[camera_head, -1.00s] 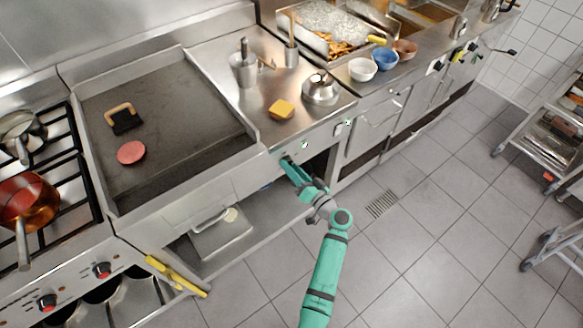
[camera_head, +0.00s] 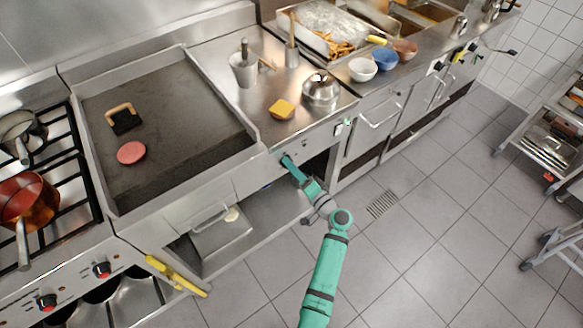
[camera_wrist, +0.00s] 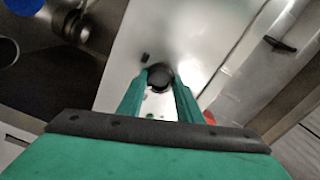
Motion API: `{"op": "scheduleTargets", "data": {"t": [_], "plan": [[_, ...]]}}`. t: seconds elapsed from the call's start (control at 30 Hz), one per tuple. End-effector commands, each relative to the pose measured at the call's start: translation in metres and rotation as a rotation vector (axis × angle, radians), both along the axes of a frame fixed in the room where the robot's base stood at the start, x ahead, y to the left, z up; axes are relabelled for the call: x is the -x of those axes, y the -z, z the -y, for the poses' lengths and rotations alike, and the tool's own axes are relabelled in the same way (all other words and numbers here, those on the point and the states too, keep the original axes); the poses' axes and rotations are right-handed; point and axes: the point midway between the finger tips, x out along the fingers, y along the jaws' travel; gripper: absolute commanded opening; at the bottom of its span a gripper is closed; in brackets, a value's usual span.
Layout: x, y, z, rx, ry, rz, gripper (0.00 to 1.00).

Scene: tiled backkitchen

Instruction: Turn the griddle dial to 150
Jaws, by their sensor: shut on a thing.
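The griddle (camera_head: 185,128) has a dark flat plate and a steel front panel (camera_head: 200,185). My gripper (camera_head: 285,158) is at the right end of that panel, reaching in from the front. In the wrist view the griddle dial (camera_wrist: 160,74) is a round black knob on the steel face. My two green fingers stand on either side of it, shut on it. Its markings and setting cannot be read. In the head view my gripper hides the dial.
A meat patty (camera_head: 131,153) and a black press with a wooden handle (camera_head: 123,119) lie on the griddle. Cheese (camera_head: 282,109) and a steel dome (camera_head: 321,90) are on the counter to the right. A steel pan (camera_head: 222,238) sits on the shelf below. The floor in front is clear.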

Motion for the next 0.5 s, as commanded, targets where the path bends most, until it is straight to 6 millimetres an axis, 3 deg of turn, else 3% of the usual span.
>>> {"op": "scheduleTargets", "data": {"t": [0.5], "plan": [[0.0008,0.0005,0.0003,-0.275,0.000,-0.201,0.10]]}}
